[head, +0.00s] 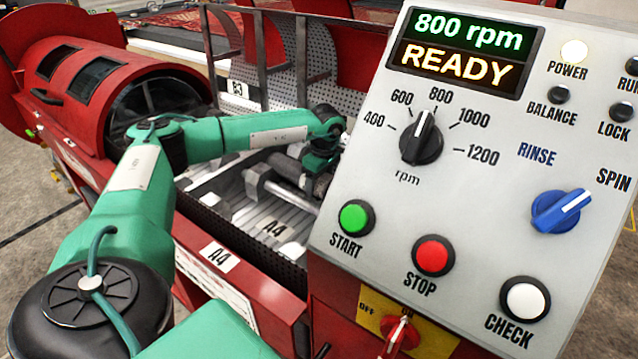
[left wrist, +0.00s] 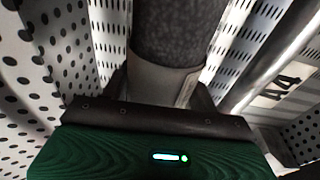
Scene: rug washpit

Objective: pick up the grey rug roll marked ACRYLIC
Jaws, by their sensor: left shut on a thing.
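A dark grey speckled roll (left wrist: 178,30) with a paler grey band (left wrist: 160,80) fills the upper middle of the left wrist view. I cannot read any marking on it. In the head view, a grey roll (head: 291,172) lies over the perforated bay marked A4, partly hidden by my gripper and the control panel. My left gripper (head: 318,160) reaches into this bay from above. In the left wrist view its dark fingers (left wrist: 160,92) stand on either side of the pale band, shut on the roll. The fingertips are partly hidden. My right gripper is not in view.
A grey control panel (head: 478,215) reading "800 rpm READY" stands close on the right and hides part of the bay. Perforated walls (head: 285,95) and metal dividers (head: 300,60) rise behind. A red drum housing (head: 110,70) stands at the left. The ribbed A4 floor (head: 262,222) shows bare.

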